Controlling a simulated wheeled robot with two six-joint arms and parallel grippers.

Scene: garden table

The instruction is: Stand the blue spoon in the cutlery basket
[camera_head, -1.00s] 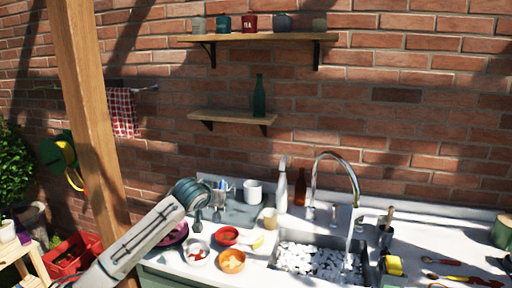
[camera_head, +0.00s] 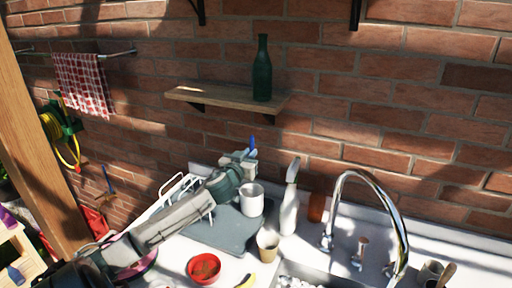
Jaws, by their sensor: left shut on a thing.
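My left gripper (camera_head: 246,157) reaches in from the lower left, over the dark drying mat at the back of the counter. It is shut on the blue spoon (camera_head: 252,144); only a short blue piece shows, pointing up above the fingers. The rest of the spoon is hidden by the gripper. I cannot make out the cutlery basket; the gripper and arm cover the area behind them. My right gripper is not in view.
A white mug (camera_head: 252,199) stands just below the gripper on the drying mat (camera_head: 225,231). A white wire rack (camera_head: 172,188) is left of it. A white bottle (camera_head: 290,205), tan cup (camera_head: 268,245), red bowl (camera_head: 203,268) and tap (camera_head: 345,185) are nearby. A shelf (camera_head: 215,97) hangs above.

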